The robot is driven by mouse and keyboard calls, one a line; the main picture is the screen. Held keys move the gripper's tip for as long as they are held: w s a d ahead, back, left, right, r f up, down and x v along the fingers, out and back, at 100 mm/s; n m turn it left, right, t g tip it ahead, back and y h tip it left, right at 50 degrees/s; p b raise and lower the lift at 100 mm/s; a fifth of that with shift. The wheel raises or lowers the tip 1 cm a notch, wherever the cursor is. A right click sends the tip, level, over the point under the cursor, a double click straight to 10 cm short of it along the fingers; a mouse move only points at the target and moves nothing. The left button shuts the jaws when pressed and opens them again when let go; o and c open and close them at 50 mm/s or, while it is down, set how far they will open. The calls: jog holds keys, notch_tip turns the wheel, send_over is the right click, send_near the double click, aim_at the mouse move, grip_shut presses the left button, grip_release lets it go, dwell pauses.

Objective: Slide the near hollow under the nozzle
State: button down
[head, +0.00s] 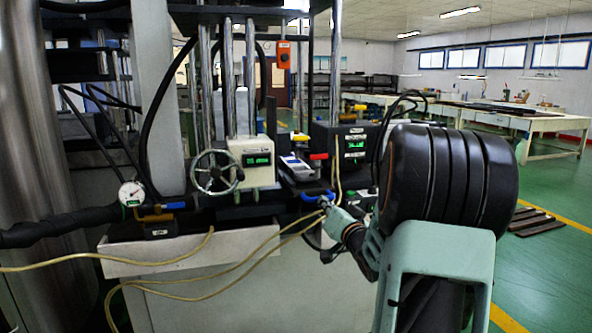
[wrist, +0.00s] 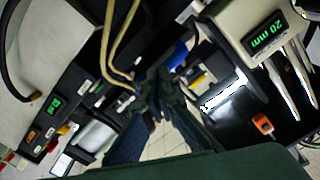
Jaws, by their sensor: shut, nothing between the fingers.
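My gripper (head: 326,204) is shut and empty at the front of the machine bench, close to a blue handle-like part (head: 318,194). In the wrist view its dark fingertips (wrist: 160,88) meet just below a blue part (wrist: 174,54). Whether they touch it I cannot tell. A pale grey block with a dark face (head: 296,168) lies behind the blue part, between two display units. I cannot make out the mould's near hollow or the nozzle clearly in either view.
A pale unit with a green display (head: 251,162) and handwheel (head: 214,172) stands left; a black display unit (head: 345,150) stands right. Yellowish hoses (head: 284,228) hang across the bench front and pass near my gripper. A pressure gauge (head: 131,194) is far left.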

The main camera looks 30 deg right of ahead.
jog(key=shift+x, duration=2.2)
jog(key=v, duration=0.7)
dwell(0.3)
